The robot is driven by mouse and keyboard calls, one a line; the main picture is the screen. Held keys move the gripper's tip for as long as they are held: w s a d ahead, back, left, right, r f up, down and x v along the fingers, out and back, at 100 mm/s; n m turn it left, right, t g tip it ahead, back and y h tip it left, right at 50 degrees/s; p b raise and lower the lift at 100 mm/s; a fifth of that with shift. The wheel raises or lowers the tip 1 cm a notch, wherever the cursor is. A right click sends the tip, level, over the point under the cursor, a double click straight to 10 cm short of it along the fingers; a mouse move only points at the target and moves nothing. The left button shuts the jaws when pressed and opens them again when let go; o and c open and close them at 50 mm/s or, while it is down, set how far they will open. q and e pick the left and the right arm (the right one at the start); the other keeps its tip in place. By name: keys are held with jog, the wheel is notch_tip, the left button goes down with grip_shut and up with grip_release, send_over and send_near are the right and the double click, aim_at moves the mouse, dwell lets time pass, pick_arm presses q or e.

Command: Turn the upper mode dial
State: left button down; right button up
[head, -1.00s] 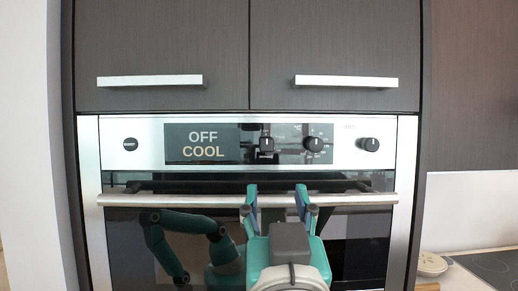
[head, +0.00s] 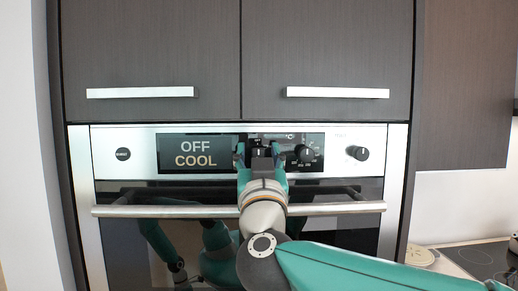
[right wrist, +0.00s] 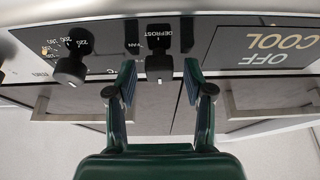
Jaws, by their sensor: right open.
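The upper mode dial (head: 258,152) is a small black knob on the oven's control panel, right of the display. In the right wrist view, upside down, the mode dial (right wrist: 159,62) has the labels DEFROST and FAN beside it. My right gripper (head: 260,148) is at the panel in front of the dial. Its open fingers (right wrist: 158,76) stand one on each side of the knob, with a gap visible on both sides in the wrist view. My left gripper is not in view.
The display (head: 196,153) reads OFF COOL. A temperature dial (head: 303,153) sits close right of the gripper, and another knob (head: 357,153) farther right. The oven handle bar (head: 335,208) runs below the panel. Dark cupboard doors (head: 330,45) with handles are above.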

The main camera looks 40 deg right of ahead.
jog(key=shift+w, duration=0.1)
grip_shut()
dwell(0.3)
